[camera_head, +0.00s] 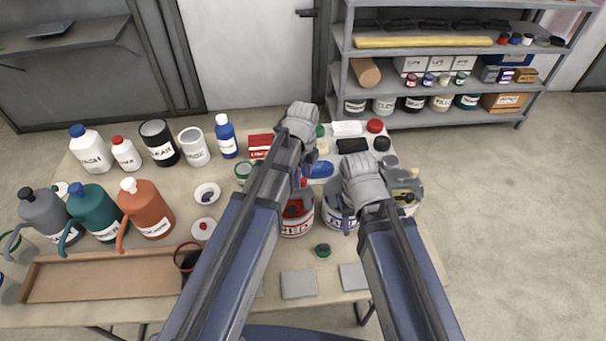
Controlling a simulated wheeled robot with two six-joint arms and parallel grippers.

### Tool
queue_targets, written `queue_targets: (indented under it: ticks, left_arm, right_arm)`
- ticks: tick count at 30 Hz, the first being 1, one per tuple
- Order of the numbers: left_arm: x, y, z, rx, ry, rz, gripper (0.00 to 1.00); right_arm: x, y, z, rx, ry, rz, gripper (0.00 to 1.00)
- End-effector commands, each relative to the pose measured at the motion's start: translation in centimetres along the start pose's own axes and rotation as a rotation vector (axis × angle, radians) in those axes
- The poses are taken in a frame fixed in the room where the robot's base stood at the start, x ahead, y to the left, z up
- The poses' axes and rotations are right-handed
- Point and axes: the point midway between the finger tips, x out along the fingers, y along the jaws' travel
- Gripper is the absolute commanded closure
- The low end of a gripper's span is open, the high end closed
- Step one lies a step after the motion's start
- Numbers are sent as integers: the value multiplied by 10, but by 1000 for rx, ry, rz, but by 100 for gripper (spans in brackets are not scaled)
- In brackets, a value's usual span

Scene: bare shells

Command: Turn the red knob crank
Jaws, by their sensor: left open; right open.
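My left gripper (299,124) is over the back middle of the table, above the bottles and small goods. My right gripper (366,182) is over the right part of the table, above a white can (337,219). Both grippers are open, and I see nothing held in either; their fingertips are largely hidden by the gripper bodies. I cannot clearly make out a crank with a red knob. A round red piece (375,126) lies at the back right of the table, behind my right gripper, but I cannot tell what it is.
A red-labelled can (296,224) stands between my arms. Jugs (148,208) and bottles (90,150) crowd the left side, behind a brown tray (100,278). Grey flat squares (298,284) lie at the front. A loaded shelf (440,115) stands behind; floor at right is clear.

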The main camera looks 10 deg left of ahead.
Motion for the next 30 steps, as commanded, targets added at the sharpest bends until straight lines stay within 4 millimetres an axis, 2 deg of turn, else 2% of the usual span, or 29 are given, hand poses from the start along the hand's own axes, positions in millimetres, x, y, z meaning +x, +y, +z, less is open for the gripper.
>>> queue_targets:
  ticks: [1,13,26,30]
  left_arm:
    - [-11,0,0,0,0,0,39]
    - [-60,0,0,0,0,0,39]
    - [-63,0,0,-2,0,0,39]
    - [-63,0,0,-95,0,0,39]
  right_arm:
    - [-11,1,1,0,0,0,50]
    - [-60,6,4,-2,0,0,50]
    - [-63,6,4,-2,0,0,50]
    - [-63,6,4,-2,0,0,50]
